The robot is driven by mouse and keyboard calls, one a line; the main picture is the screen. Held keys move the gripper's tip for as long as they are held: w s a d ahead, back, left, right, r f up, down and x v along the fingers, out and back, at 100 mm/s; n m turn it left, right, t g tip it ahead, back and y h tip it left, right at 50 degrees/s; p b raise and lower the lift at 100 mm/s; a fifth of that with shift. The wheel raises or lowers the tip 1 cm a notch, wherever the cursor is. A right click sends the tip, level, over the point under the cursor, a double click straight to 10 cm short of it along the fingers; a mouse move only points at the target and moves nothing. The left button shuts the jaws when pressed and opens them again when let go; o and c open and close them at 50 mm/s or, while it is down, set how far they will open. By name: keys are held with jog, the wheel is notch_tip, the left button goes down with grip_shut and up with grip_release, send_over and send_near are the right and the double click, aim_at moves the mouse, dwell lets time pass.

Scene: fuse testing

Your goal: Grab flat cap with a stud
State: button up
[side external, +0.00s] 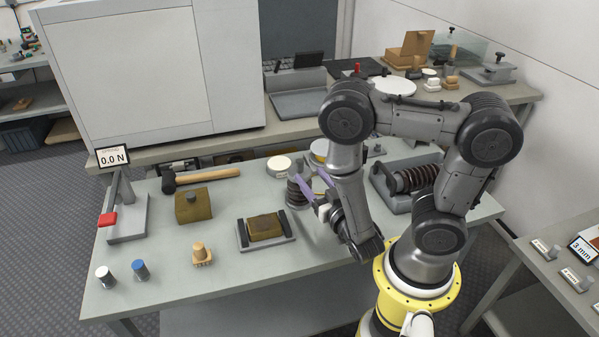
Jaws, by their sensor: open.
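I cannot tell for certain which piece is the flat cap with a stud. A pale round disc (280,166) lies flat on the bench near the back, and any stud on it is too small to make out. A second round piece (320,150) with yellow on it is partly hidden behind my arm. My gripper (309,176) has purple fingers, spread open and empty, beside a dark upright coil spring (297,193), in front of and right of the pale disc. I cannot tell whether the fingers touch the spring.
A hammer (200,178), a brown block with a knob (193,206), a block in a fixture (265,229) and a tan pronged piece (201,254) lie left. A spring fixture (407,183) stands right.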

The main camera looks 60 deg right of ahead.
aim_at(301, 164)
jog(key=shift+x, duration=2.55)
grip_shut()
